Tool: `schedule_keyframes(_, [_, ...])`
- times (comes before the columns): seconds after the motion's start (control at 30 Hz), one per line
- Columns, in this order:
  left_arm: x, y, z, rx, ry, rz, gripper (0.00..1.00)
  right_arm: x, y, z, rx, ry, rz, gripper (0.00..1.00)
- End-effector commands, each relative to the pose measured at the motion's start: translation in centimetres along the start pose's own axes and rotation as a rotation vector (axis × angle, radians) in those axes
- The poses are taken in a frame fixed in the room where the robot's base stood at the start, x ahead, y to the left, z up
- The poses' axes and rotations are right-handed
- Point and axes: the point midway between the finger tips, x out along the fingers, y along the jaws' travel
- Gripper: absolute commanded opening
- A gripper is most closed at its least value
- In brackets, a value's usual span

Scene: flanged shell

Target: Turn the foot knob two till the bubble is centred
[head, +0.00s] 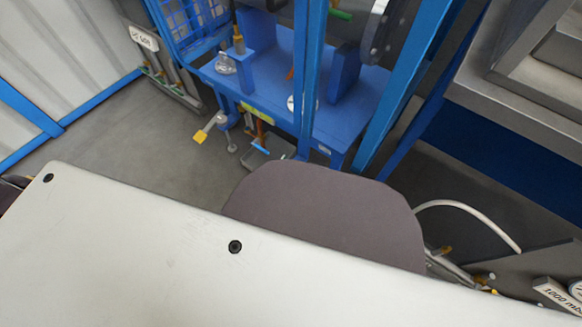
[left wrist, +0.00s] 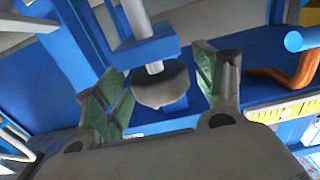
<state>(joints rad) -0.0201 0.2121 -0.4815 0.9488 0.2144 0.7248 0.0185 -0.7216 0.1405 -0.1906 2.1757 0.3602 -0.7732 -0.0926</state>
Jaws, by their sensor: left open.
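A grey round knob-like piece (left wrist: 158,86) sits on a pale rod that passes through a blue bracket (left wrist: 147,46). I cannot tell which numbered foot it is. My left gripper (left wrist: 158,64) is open, with a green-padded finger on either side of this piece; contact is not clear. A yellow scale strip (left wrist: 292,109), possibly the level, shows at the right of the left wrist view, but no bubble can be made out. In the head view a foot screw (head: 232,148) hangs below the blue stand (head: 350,108). My right gripper is not in view.
A bent orange rod (left wrist: 290,76) with a blue grip (left wrist: 303,39) is close to the right finger. A yellow tag (head: 200,137) is beside the stand. My own pale body part covers the lower head view. Grey floor (head: 130,140) is open left of the stand.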

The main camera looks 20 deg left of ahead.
Motion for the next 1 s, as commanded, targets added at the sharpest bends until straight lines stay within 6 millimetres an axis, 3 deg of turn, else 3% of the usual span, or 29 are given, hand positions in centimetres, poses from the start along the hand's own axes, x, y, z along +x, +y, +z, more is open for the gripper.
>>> schedule_keyframes(0.27, [0.04, 0.00, -0.02, 0.000, 0.000, 0.000, 0.70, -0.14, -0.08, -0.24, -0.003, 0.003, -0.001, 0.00])
schedule_keyframes(0.63, [0.02, -0.01, -0.01, 0.000, 0.000, 0.000, 0.24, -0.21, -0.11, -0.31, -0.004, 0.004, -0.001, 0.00])
schedule_keyframes(1.0, [-0.01, -0.11, -0.01, 0.002, 0.000, 0.034, 0.24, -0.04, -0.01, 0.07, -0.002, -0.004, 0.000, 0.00])
